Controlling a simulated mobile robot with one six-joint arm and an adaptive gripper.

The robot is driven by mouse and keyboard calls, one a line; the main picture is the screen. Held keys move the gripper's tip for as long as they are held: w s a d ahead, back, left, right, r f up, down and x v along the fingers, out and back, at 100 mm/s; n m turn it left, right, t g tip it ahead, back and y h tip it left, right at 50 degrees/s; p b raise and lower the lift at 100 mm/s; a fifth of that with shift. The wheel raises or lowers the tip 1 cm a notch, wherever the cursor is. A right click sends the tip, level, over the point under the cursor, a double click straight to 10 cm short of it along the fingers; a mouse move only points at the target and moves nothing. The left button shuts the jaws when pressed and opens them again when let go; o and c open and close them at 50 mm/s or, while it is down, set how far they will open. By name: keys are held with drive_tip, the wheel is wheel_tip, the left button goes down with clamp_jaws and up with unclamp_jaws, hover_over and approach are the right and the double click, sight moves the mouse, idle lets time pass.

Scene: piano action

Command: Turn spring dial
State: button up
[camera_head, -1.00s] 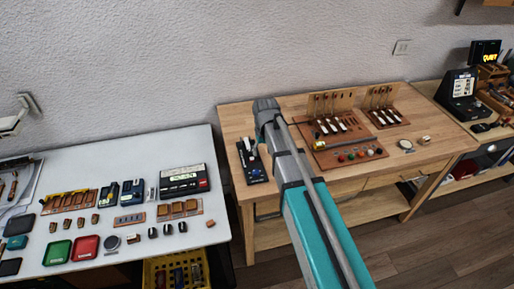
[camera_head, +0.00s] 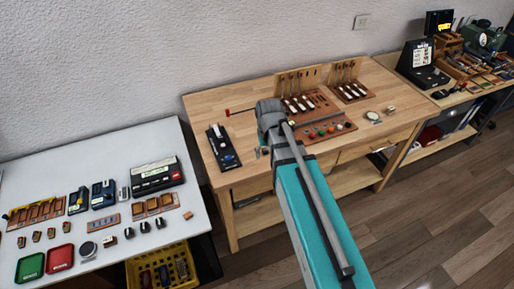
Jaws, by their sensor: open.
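No part marked as a spring dial can be made out for certain. A small round pale-faced disc (camera_head: 373,117) lies at the right of the wooden bench (camera_head: 205,98). A black device (camera_head: 222,147) with a pale upper part and a blue spot stands at the bench's left. A brown board (camera_head: 338,131) with several coloured round knobs lies mid-bench, partly behind my arm. My teal and grey arm reaches up over the bench from the lower right. My gripper does not show; the arm's grey end seems to hide it.
A pale table (camera_head: 95,168) at left holds several small parts and trays. A yellow crate (camera_head: 137,268) is below it. Wooden racks (camera_head: 298,80) stand behind the board. Another bench at right holds a black display unit (camera_head: 424,62). Floor at lower right is clear.

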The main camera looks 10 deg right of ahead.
drive_tip(key=s+d+f+m+b, duration=0.1)
drive_tip(key=s+d, duration=0.5)
drive_tip(key=s, duration=0.1)
drive_tip(key=shift+m, duration=0.3)
